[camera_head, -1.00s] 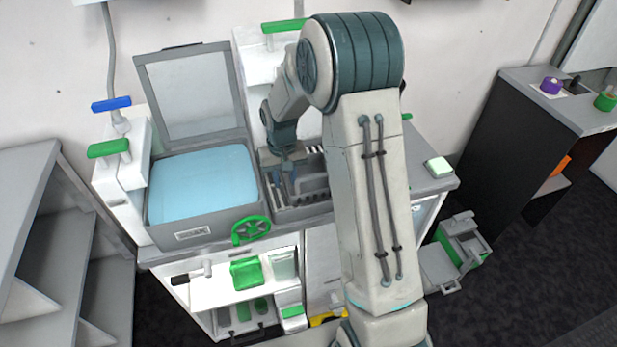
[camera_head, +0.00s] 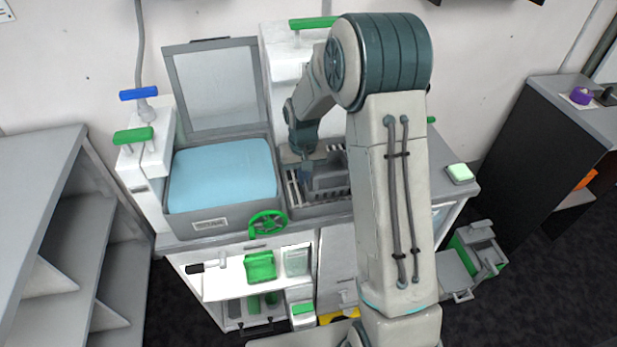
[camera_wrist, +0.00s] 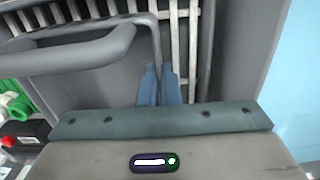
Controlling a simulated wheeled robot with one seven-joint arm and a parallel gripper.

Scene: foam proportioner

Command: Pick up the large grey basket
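The large grey basket (camera_head: 328,178) is a dark grey container in the slatted, tray-like bay of the counter, right of the blue-filled basin. My gripper (camera_head: 307,170) points down at its left side. In the wrist view a thick grey loop handle and a thin grey bar of the basket (camera_wrist: 75,55) show at the upper left. The two blue fingers of my gripper (camera_wrist: 160,85) are close together with the thin bar running between them. My arm hides part of the basket's right side. I cannot tell how far it is off the slats.
The open-lidded basin with a light blue surface (camera_head: 222,177) stands left of the bay. A green wheel (camera_head: 268,223) sits on the counter front. A pale green button block (camera_head: 460,173) is at the right end. Grey shelves (camera_head: 50,240) stand at left, a dark cabinet (camera_head: 535,150) at right.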

